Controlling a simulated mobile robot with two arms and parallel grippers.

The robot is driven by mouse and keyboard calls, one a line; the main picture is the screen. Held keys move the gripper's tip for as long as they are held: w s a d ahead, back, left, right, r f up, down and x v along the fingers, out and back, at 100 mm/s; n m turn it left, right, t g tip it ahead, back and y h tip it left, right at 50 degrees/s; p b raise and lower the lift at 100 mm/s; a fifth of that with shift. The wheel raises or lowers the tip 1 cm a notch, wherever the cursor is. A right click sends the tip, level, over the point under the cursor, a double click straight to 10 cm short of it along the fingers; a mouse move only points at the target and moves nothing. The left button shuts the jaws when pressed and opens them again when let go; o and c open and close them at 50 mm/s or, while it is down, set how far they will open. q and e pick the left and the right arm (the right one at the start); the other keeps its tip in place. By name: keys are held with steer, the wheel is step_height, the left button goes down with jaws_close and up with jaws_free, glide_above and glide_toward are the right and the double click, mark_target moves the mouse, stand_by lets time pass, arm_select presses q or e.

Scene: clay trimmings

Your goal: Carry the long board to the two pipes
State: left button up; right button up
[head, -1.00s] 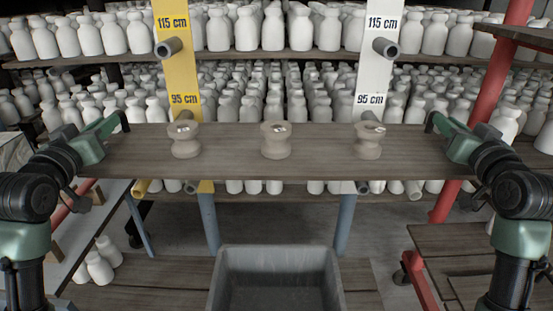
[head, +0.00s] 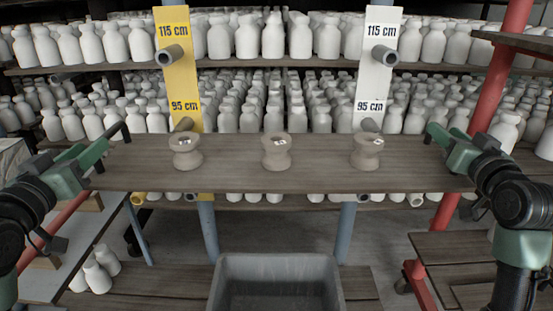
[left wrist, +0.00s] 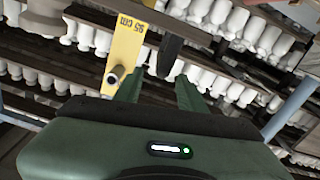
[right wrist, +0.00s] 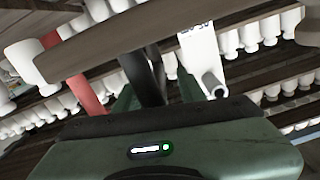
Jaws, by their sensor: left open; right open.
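The long wooden board (head: 230,178) lies level across the middle of the head view and carries three clay spools (head: 187,150), (head: 276,150), (head: 367,150), all upright. Behind it stand a yellow and a white post, each with a pipe (head: 183,126), (head: 370,125) just below its 95 cm mark. I cannot tell whether the board rests on these pipes. Pipe ends show in the left wrist view (left wrist: 115,74) and right wrist view (right wrist: 215,90). My left gripper (head: 115,140) and right gripper (head: 436,138) are open, one at each end of the board. Contact with it is unclear.
Higher pipes (head: 170,56), (head: 385,54) stick out at the 115 cm marks. Shelves of white bottles (head: 270,38) fill the back. A grey bin (head: 276,262) stands below the board. A red post (head: 500,75) rises at right, and bottles (head: 97,270) stand low at left.

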steer(key=shift+s, duration=0.2)
arm_select(q)
steer(key=s, duration=0.5)
arm_select(e)
steer(key=s, duration=1.1)
steer(key=shift+s, duration=0.35)
steer(key=shift+a, duration=0.1)
